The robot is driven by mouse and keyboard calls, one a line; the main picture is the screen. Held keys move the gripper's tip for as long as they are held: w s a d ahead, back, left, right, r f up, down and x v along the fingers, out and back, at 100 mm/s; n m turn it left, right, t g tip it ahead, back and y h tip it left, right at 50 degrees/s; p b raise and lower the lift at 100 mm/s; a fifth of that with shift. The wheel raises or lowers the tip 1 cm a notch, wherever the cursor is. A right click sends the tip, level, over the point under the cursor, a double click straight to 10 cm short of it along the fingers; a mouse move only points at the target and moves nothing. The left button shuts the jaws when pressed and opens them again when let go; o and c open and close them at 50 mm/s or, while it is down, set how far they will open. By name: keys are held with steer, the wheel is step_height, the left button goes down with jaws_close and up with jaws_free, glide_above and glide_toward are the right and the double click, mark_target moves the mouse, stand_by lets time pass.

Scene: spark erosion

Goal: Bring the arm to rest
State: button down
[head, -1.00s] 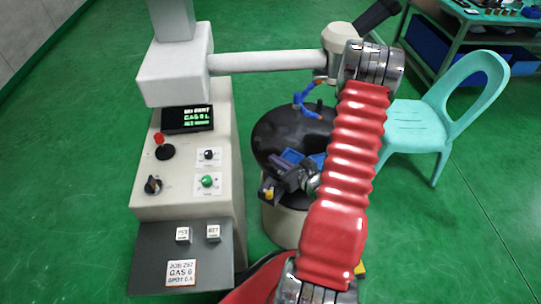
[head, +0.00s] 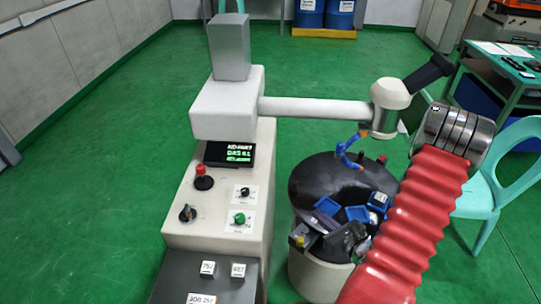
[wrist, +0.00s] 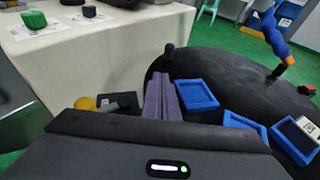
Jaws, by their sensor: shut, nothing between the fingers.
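My arm with its red ribbed sleeve (head: 420,225) rises at the right of the head view and bends over toward the round black worktop. My gripper (head: 318,221) is low over the front left of that worktop, partly hidden by its own dark body. In the wrist view its two purple-grey fingers (wrist: 163,95) lie side by side, closed together with nothing between them. A blue tray (wrist: 197,95) is just right of the fingers. I cannot tell whether the fingers touch the worktop.
The black worktop (head: 310,175) carries several blue trays and a blue-orange jointed hose (head: 346,152). A beige control cabinet (head: 225,200) stands close on the left, its horizontal arm (head: 315,108) reaching over the worktop. A turquoise chair (head: 480,195) stands right. Green floor is open behind.

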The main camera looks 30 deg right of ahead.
steer(key=w+a+r+n+y, duration=0.2)
steer(key=a+r, duration=0.1)
steer(key=w+a+r+n+y, duration=0.1)
steer(key=a, duration=0.1)
steer(key=shift+r+n, duration=0.3)
steer(key=s+a+r+n+g+y, duration=0.3)
steer(key=a+r+n+g, duration=0.35)
steer(key=a+n, duration=0.45)
steer(key=s+a+r+n+g+y, duration=0.25)
steer(key=a+r+n+g, duration=0.4)
steer(key=a, duration=0.65)
steer(key=s+d+r+n+t+h, duration=0.1)
steer(key=s+r+n+t+h, duration=0.3)
steer(key=r+n, duration=0.9)
steer(key=s+n+h, duration=0.2)
steer(key=h, duration=0.2)
steer(key=shift+d, duration=0.15)
